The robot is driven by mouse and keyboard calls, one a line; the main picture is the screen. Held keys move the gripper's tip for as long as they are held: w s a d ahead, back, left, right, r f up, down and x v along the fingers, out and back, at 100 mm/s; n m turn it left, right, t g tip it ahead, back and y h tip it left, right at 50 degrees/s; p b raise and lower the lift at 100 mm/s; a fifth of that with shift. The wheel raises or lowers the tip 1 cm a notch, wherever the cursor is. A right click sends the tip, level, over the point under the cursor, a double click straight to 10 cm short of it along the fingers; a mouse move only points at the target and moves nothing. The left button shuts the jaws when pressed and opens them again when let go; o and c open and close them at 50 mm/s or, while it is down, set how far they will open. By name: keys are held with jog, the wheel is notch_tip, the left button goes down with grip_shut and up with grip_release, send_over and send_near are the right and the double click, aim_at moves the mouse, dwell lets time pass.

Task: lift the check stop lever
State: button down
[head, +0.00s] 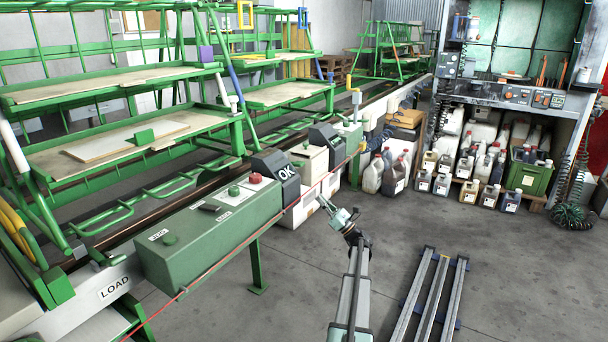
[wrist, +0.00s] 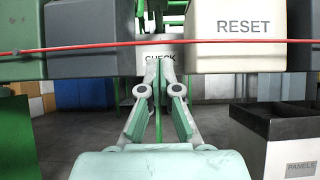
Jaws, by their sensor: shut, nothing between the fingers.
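In the wrist view, a pale block labelled CHECK (wrist: 148,58) stands straight ahead, behind a taut red cord (wrist: 110,48). I cannot make out a separate check stop lever; my fingers cover the lower part of the label and may hide it. My gripper (wrist: 161,80) is shut and empty, its fingertips meeting just below the label in the picture. I cannot tell whether they touch anything. In the head view my gripper (head: 324,202) reaches toward the row of control boxes, near a white housing (head: 301,212) below them.
The cord crosses in front of a cream RESET box (wrist: 240,30) at upper right. A dark-rimmed PANELS bin (wrist: 275,125) stands at lower right. In the head view, a green control box (head: 205,232) and an OK box (head: 275,170) line the rail. Metal bars (head: 428,295) lie on the floor.

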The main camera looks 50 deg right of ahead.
jog(key=b+x, duration=0.1)
jog(key=x, duration=0.3)
jog(key=s+r+b+x, duration=0.1)
jog(key=x, duration=0.3)
jog(key=r+b+x, duration=0.1)
jog(key=x, duration=0.4)
jog(key=shift+s, duration=0.4)
